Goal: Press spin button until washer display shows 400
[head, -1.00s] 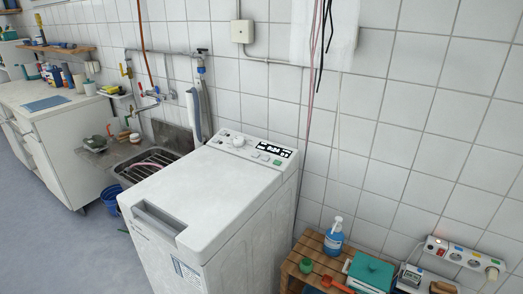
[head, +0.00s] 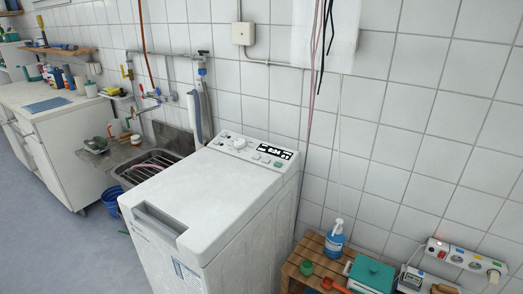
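A white top-loading washer (head: 205,190) stands against the tiled wall in the middle of the head view. Its control panel (head: 250,150) runs along the back edge of the top, with a round dial (head: 239,144), small buttons (head: 261,157) and a green button (head: 278,164). The black display (head: 273,152) is lit with white characters, too small to read surely. I cannot tell which button is the spin button. The lid is closed. Neither of my grippers shows in this view.
A sink (head: 152,166) with taps and pipes is left of the washer, with a blue bucket (head: 112,198) on the floor. A wooden crate shelf (head: 312,252) at right holds a blue soap bottle (head: 334,240) and a teal box (head: 371,273). A power strip (head: 465,258) is on the wall.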

